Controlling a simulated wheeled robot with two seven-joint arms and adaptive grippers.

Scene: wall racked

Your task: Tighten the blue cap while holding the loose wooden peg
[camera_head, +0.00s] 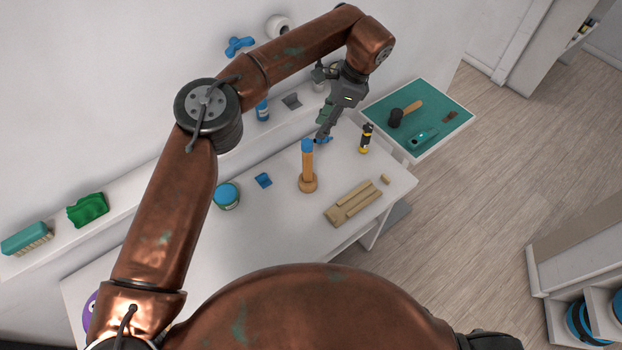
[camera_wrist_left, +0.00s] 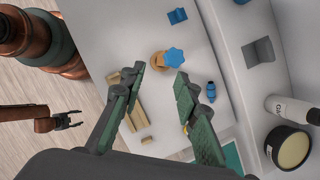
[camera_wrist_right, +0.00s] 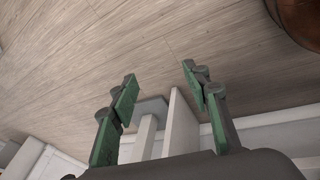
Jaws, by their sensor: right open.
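The wooden peg (camera_head: 308,168) stands upright on a round base on the white table, with the blue cap (camera_head: 307,145) on its top. In the left wrist view the lobed blue cap (camera_wrist_left: 173,56) and part of the wooden peg (camera_wrist_left: 157,61) show just beyond the fingertips. My left gripper (camera_head: 322,137) is open and empty, above and behind the peg, apart from it; its spread fingers also show in the left wrist view (camera_wrist_left: 160,77). My right gripper (camera_wrist_right: 160,74) is open and empty, well away from the peg, facing the floor and a table leg.
A grooved wooden block (camera_head: 351,204) lies right of the peg; a black-and-yellow tool (camera_head: 366,138) stands behind it. A blue-lidded jar (camera_head: 226,195) and a small blue piece (camera_head: 263,180) are left. A green tray (camera_head: 447,128) holds a mallet. A wall ledge runs behind.

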